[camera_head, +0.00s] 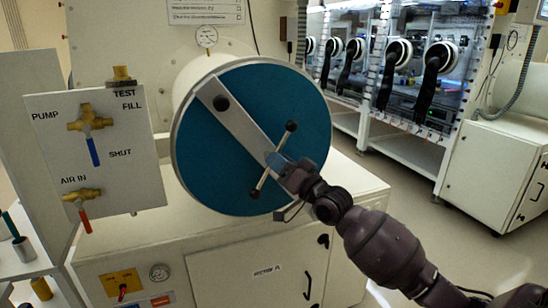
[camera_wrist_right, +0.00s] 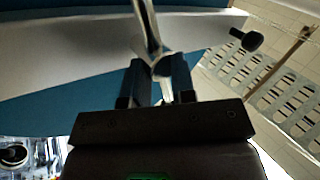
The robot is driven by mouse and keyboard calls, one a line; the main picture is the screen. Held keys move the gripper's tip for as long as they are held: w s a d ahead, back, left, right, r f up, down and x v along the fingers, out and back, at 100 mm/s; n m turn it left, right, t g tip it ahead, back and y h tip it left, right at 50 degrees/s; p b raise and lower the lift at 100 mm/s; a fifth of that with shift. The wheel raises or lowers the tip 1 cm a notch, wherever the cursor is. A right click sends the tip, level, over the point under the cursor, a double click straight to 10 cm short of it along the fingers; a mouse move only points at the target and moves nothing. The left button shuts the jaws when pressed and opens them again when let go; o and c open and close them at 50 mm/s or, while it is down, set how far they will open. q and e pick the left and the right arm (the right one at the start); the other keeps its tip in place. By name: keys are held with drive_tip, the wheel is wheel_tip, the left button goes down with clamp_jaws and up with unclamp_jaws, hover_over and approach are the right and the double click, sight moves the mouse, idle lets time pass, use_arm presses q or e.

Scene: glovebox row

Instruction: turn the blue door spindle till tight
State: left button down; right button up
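The blue round door (camera_head: 235,110) closes the front of a white cylinder. A pale metal bar (camera_head: 240,122) lies slantwise across it. The door spindle's thin cross handle (camera_head: 262,182) has dark knobs at its ends and stands tilted, upper end to the right. My right gripper (camera_head: 279,162) is at the spindle's middle. In the right wrist view, the fingers (camera_wrist_right: 161,82) lie on both sides of the spindle's shiny hub (camera_wrist_right: 163,66), apparently closed on it. The fingertips partly hide the hub. My left gripper is not in view.
A valve panel (camera_head: 130,185) with brass valves, a blue lever (camera_head: 94,152) and a red lever (camera_head: 85,221) stands left of the door. A small gauge (camera_head: 206,36) sits above the cylinder. Gloveboxes (camera_head: 425,75) stand at the back right, with open floor before them.

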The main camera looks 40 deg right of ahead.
drive_tip(key=shift+w+a+r, duration=0.2)
drive_tip(key=shift+w, duration=0.6)
clamp_jaws()
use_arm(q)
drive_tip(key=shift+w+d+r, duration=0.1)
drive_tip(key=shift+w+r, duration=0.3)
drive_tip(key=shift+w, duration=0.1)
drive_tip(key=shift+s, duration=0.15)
use_arm(e)
drive_tip(key=shift+r, duration=0.1)
